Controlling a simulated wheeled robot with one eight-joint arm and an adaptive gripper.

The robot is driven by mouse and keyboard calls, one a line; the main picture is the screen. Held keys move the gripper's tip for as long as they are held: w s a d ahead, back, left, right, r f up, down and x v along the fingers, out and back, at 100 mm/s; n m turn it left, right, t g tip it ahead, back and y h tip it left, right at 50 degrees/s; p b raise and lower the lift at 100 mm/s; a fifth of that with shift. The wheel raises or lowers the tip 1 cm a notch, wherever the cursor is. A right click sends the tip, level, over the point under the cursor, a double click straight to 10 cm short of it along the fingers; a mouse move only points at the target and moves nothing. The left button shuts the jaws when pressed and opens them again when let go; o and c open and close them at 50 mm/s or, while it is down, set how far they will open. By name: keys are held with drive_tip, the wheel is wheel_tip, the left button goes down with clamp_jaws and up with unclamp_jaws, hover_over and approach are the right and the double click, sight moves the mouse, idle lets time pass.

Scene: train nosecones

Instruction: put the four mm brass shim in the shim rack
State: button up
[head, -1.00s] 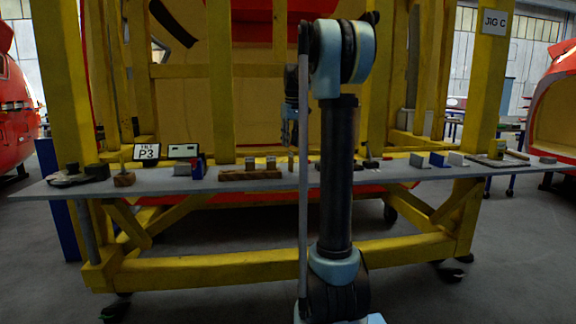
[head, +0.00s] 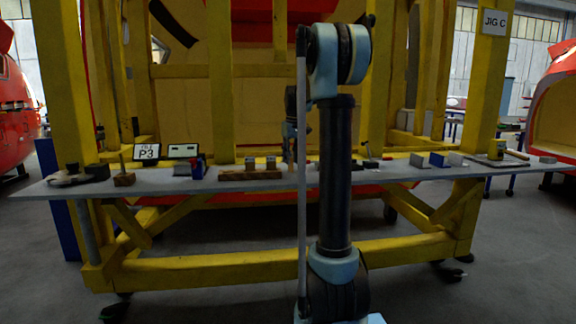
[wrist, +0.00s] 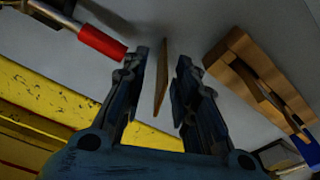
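A thin brass plate, which looks like the shim (wrist: 161,78), stands on edge on the grey bench in the wrist view. My gripper (wrist: 164,60) is open, with one finger on each side of the plate and a visible gap on both sides. In the head view my gripper (head: 289,155) is low over the bench, just left of my arm, and the plate is mostly hidden there. A slotted wooden block, which looks like the shim rack (wrist: 238,62), lies to the right in the wrist view. It shows left of my gripper in the head view (head: 232,176).
A red-handled tool (wrist: 101,42) lies left of my gripper in the wrist view. A yellow frame (wrist: 45,105) runs beside the bench. A blue item (wrist: 309,150) is beyond the wooden block.

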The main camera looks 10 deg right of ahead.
clamp_jaws()
